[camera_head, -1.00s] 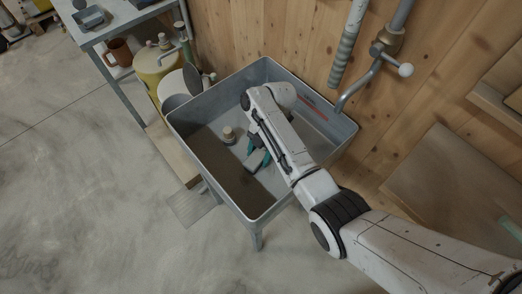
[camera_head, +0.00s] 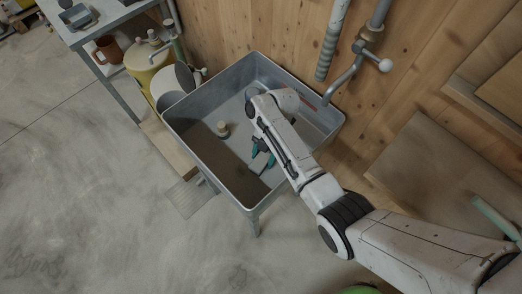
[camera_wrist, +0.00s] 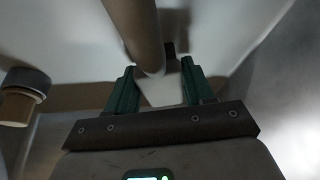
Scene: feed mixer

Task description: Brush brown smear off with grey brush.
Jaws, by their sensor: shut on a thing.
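The grey basin (camera_head: 213,88) stands against the wooden wall in the head view. A broad brown area (camera_head: 205,141) covers the left and front of its floor; I cannot tell whether all of it is smear. In the wrist view my gripper (camera_wrist: 157,78) is shut on a pale grey block, apparently the grey brush (camera_wrist: 160,92). A brown rod (camera_wrist: 137,32) rises in front of the fingers, perhaps its handle. The bristles and their contact with the floor are hidden.
A small round wooden-topped piece (camera_head: 222,129) stands on the basin floor, left of my gripper; it also shows in the wrist view (camera_wrist: 20,97). A tap (camera_head: 352,72) hangs above the back-right rim. A yellow container (camera_head: 150,66) stands left of the basin.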

